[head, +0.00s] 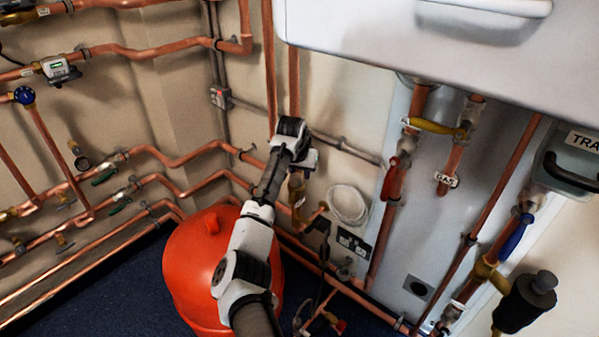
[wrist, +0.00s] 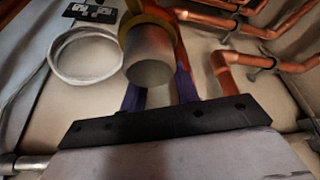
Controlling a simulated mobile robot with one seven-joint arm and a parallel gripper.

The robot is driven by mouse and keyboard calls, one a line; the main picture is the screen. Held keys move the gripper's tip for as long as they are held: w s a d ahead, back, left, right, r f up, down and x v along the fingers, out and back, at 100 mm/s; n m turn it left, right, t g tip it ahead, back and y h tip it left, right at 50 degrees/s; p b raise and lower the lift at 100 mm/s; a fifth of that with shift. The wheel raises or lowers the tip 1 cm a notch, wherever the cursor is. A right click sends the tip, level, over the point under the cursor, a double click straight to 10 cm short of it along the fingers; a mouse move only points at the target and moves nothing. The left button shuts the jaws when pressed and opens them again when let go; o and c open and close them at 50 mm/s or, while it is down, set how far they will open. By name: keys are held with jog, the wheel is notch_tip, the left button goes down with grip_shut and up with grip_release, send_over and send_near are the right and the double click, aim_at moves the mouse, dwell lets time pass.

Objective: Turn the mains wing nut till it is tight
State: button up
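My arm reaches up from the bottom of the head view, and my gripper (head: 298,165) is at the wall pipes, largely hidden behind my wrist. A brass fitting (head: 297,190) shows just below it. In the wrist view my gripper (wrist: 158,92) has two dark purplish fingers set apart. A grey metal cylinder (wrist: 150,72) with a brass collar (wrist: 138,30) stands between the camera and the fingers and hides their tips. I cannot make out a wing nut or whether the fingers touch anything.
An orange-red vessel (head: 205,265) stands beside my arm. A white cable coil (head: 347,205) and a socket (head: 353,243) are on the wall to the right. Copper pipes (head: 235,150) run close on the left. A white boiler casing (head: 430,50) overhangs at upper right.

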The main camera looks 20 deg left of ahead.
jog(key=shift+c, duration=0.3)
grip_shut()
jog(key=shift+d+p, duration=0.1)
jog(key=shift+p, duration=0.2)
jog(key=shift+s+d+m+g+h+p, duration=0.55)
jog(key=shift+d+m+h, duration=0.2)
jog(key=shift+m, duration=1.9)
jog(key=shift+s+d+m+g+h+p, duration=0.6)
jog(key=shift+m+h, duration=0.25)
jog(key=shift+m, duration=1.85)
jog(key=shift+s+d+m+g+h+p, duration=0.4)
jog(key=shift+d+m+g+h+p, duration=0.3)
jog(key=shift+m, duration=1.95)
jog(key=shift+d, duration=0.1)
jog(key=shift+o, duration=0.3)
grip_release()
jog(key=shift+r, duration=0.1)
